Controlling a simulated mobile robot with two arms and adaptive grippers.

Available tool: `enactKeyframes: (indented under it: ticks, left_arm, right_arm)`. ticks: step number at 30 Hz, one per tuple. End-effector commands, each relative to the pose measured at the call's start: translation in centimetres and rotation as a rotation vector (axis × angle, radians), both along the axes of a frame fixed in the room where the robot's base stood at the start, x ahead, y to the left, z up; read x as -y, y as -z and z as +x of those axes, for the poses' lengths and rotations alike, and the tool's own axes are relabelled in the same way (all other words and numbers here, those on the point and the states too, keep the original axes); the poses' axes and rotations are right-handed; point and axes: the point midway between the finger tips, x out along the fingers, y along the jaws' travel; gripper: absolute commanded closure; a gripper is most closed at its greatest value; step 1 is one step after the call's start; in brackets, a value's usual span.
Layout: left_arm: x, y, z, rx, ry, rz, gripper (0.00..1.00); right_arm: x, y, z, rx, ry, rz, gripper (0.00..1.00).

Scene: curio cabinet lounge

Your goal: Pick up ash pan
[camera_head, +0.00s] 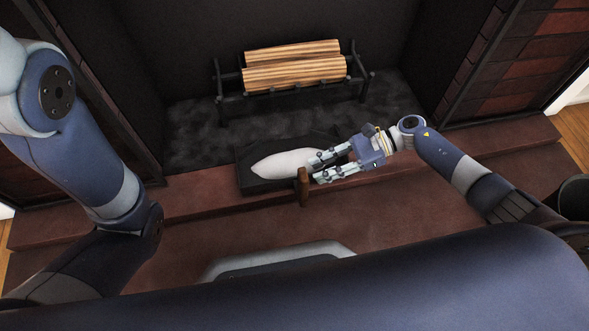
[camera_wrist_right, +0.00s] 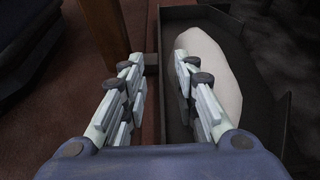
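The ash pan (camera_head: 262,186) is a black tray on the brick hearth ledge, with a white heap (camera_head: 282,164) in it. A brown wooden handle (camera_head: 304,188) stands out from its front side. In the right wrist view the pan (camera_wrist_right: 277,115) lies to the right and the handle (camera_wrist_right: 104,32) at upper left. My right gripper (camera_head: 318,169) is at the pan's right part, by the handle. Its fingers are apart, with the pan's near wall in line with the gap in the wrist view (camera_wrist_right: 158,62). Contact cannot be told. My left gripper is not in view.
Behind the pan, a dark grate (camera_head: 300,92) holds split logs (camera_head: 293,73) in the fireplace. Brick side walls (camera_head: 530,72) flank the opening. A dark round container (camera_head: 574,197) stands at the far right. The hearth ledge left of the pan (camera_head: 195,198) is clear.

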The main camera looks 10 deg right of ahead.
Motion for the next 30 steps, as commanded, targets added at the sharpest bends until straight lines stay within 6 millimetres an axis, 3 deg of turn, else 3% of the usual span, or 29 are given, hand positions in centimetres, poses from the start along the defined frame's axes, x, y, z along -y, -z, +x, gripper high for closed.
enactKeyframes:
  ticks: [4,12,16,30]
  left_arm:
    - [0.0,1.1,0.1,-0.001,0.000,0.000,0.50]
    - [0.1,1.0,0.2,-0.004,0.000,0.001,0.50]
    - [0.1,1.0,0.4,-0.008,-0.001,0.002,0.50]
    - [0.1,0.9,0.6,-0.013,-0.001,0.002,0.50]
  right_arm:
    - [-1.6,0.9,-0.1,0.000,0.000,0.002,0.72]
    - [-1.9,0.8,-0.1,-0.001,0.001,0.000,0.72]
    - [-1.9,0.8,-0.1,-0.001,0.001,0.000,1.00]
    - [-1.9,0.5,0.0,0.002,0.001,0.003,1.00]
